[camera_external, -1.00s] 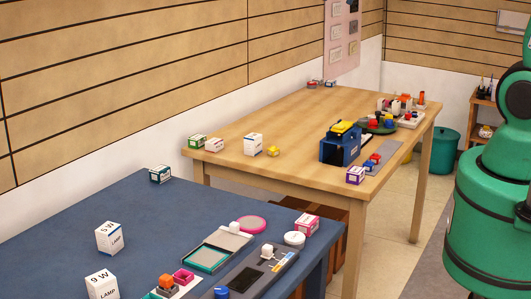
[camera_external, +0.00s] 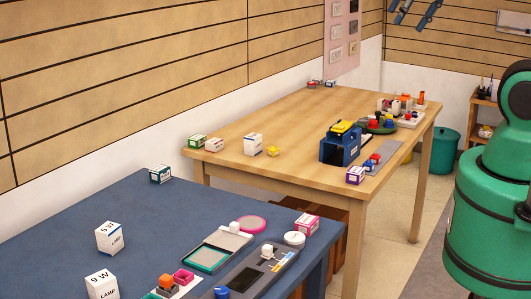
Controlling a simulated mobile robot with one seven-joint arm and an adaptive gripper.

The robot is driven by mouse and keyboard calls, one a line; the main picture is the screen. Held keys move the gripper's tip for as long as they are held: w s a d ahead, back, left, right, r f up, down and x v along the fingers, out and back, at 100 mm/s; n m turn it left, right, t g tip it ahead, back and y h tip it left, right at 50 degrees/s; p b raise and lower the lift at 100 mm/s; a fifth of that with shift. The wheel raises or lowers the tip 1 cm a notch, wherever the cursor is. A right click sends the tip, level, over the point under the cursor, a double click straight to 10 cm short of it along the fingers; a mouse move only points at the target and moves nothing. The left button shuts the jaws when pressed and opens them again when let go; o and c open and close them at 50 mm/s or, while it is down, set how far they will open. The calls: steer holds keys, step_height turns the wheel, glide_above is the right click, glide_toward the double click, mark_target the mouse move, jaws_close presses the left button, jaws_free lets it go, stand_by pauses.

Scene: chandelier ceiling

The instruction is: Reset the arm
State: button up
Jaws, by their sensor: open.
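My gripper (camera_external: 411,20) shows at the top edge in the external view, high up in front of the far wall. Only its two dark fingers show, apart from each other, with nothing between them. The rest of the gripper and the wrist are cut off by the picture's edge. My green arm (camera_external: 495,210) stands at the right edge, beside the wooden table.
A wooden table (camera_external: 285,125) holds a blue box-like device with a yellow top (camera_external: 340,146), small boxes and several small items. A blue table (camera_external: 140,225) in front holds lamp boxes (camera_external: 109,238) and trays. A teal bin (camera_external: 444,152) stands behind.

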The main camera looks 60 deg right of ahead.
steer(key=shift+f, duration=0.15)
step_height(320, 180, down, 6)
steer(key=b, duration=0.6)
steer(key=shift+c, duration=0.3)
stand_by(3.2)
